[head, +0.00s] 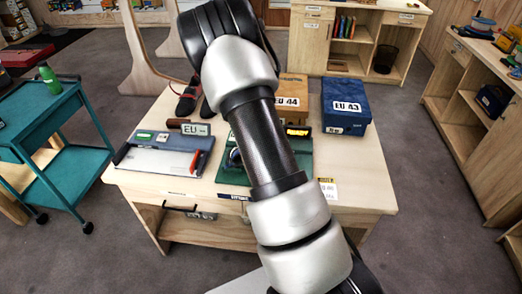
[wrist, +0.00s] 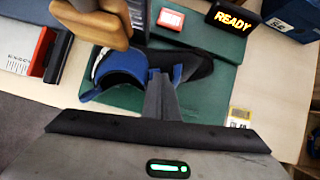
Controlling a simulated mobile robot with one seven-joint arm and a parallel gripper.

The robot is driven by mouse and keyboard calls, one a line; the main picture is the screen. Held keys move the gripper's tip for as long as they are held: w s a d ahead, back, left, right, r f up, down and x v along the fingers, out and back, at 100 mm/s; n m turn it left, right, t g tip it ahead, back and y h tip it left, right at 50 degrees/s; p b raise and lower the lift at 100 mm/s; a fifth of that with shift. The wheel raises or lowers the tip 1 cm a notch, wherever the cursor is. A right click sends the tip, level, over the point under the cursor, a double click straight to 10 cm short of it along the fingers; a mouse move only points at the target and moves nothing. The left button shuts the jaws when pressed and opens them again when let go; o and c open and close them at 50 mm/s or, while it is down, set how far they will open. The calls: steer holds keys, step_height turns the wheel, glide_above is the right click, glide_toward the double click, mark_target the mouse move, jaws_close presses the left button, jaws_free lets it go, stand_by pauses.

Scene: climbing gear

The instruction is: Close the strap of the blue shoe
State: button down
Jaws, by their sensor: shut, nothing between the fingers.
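The blue shoe (wrist: 120,64) lies on a green mat (wrist: 218,98) in the wrist view. Its body is blue with a pale edge, and a dark part extends to the right. A blue band (wrist: 90,95) sticks out at its lower left, perhaps the strap; I cannot tell whether it is fastened. My gripper (wrist: 161,82) is shut and empty, its fingertips over or beside the shoe's middle; contact is unclear. In the head view my arm hides most of the shoe, and a little blue (head: 234,157) shows left of the arm on the mat (head: 300,168).
A wooden-ended piece (wrist: 95,22) rises close beside the shoe. A READY display (wrist: 232,18) and red-framed box (wrist: 171,19) stand behind. A measuring device (head: 165,150) is on the table's left. Boxes EU 44 (head: 291,88) and EU 43 (head: 345,103) stand at the back.

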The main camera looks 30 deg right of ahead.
steer(key=shift+w+r, duration=0.1)
stand_by(0.4)
steer(key=shift+r+p, duration=0.65)
steer(key=shift+p, duration=0.05)
steer(key=shift+s+a+r+b, duration=0.2)
steer(key=shift+s+r+b, duration=0.1)
steer(key=shift+r+b, duration=0.05)
steer(key=s+a+b, duration=0.5)
steer(key=s+b, duration=0.2)
steer(key=s, duration=0.3)
steer(key=s+a+r+m+p, duration=0.2)
steer(key=s+r+m, duration=0.1)
steer(key=r+m, duration=0.6)
steer(key=s+a+r+m+p, duration=0.1)
steer(key=s+r+m, duration=0.2)
steer(key=r+m, duration=0.55)
steer(key=s+a+r+m+y+p, duration=0.2)
steer(key=s+a+r+m, duration=0.7)
steer(key=s+r+m, duration=0.3)
steer(key=shift+s+a+m+t+y, duration=0.15)
steer(key=shift+s+m+t+y, duration=0.2)
steer(key=shift+s+m, duration=0.45)
